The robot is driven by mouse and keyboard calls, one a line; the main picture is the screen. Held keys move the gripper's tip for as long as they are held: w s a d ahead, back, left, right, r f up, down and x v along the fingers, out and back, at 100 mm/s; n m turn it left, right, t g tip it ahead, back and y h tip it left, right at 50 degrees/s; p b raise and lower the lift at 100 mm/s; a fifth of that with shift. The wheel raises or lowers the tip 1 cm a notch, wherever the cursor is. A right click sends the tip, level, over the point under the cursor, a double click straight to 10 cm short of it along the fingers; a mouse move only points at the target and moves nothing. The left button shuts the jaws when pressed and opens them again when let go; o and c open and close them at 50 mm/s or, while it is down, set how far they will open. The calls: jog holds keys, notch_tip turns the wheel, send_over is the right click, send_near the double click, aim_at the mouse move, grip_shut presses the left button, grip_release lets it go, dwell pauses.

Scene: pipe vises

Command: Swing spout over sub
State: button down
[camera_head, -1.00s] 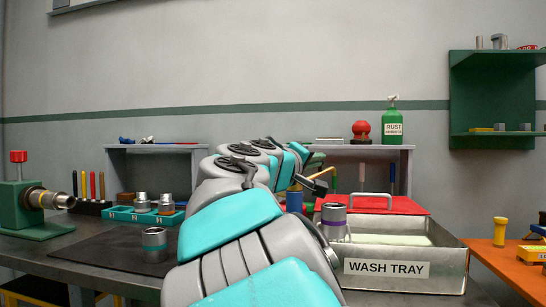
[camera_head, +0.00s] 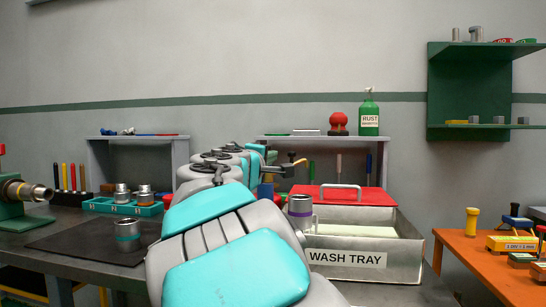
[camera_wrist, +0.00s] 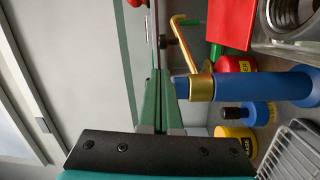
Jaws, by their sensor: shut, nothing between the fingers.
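The brass spout (camera_wrist: 178,35) shows in the wrist view, rising from a brass collar on a blue post (camera_wrist: 245,85). Its bent end also shows in the head view (camera_head: 299,163). My gripper (camera_wrist: 160,74) is shut and empty. Its green fingers are beside the collar end of the post; I cannot tell whether they touch it. A grey sub with a purple band (camera_head: 300,207) stands upright at the left end of the wash tray (camera_head: 372,267). In the wrist view a round metal opening (camera_wrist: 288,12) is at the top right, perhaps this sub. My arm hides much of the post in the head view.
Red (camera_wrist: 235,65) and yellow (camera_wrist: 236,138) containers and a wire basket (camera_wrist: 295,150) are close to the post. Another sub with a teal band (camera_head: 128,234) stands on the dark mat at left.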

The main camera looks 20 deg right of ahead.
jog(key=p+x, duration=0.1)
jog(key=x, duration=0.7)
